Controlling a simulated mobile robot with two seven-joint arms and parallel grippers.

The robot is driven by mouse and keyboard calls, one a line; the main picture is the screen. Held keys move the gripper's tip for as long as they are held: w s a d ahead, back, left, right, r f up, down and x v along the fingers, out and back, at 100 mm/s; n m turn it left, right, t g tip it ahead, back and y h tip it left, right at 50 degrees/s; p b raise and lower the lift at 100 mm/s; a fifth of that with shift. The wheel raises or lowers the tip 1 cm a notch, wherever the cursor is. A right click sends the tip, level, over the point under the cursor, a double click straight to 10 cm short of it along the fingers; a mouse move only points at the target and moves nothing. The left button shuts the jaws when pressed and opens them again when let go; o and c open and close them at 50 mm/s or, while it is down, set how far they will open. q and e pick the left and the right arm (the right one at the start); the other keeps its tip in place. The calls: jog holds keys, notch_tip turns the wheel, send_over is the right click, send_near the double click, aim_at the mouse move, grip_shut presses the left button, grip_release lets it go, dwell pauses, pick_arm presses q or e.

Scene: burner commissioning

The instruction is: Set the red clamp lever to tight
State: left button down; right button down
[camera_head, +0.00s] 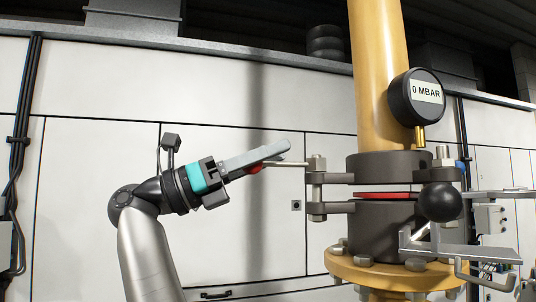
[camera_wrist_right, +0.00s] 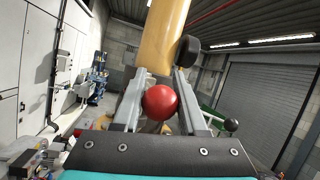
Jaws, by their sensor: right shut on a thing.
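The red clamp lever has a red ball knob (camera_head: 256,168) on a thin pale rod (camera_head: 288,163). The rod runs to the bolt at the left side of the dark clamp (camera_head: 385,168) around the yellow pipe. My right gripper (camera_head: 268,156) comes from the left and is shut on the knob. In the right wrist view the red knob (camera_wrist_right: 160,102) sits between the two fingers (camera_wrist_right: 157,100); the fingers hide part of it in the head view. The lever points left, away from the clamp. My left gripper is not in view.
A round gauge (camera_head: 415,97) reading 0 MBAR stands on the upper right of the clamp. A black ball knob (camera_head: 440,202) and a grey metal bracket (camera_head: 460,252) stick out at the right. A yellow flange (camera_head: 350,268) lies below. White wall panels stand behind.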

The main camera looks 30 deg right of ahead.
jog(key=shift+c, duration=2.3)
grip_release()
jog(key=shift+w, duration=0.1)
jog(key=shift+w+a+f, duration=0.1)
jog(key=shift+a+f, duration=0.05)
jog(key=shift+a, duration=0.05)
jog(key=v, duration=0.7)
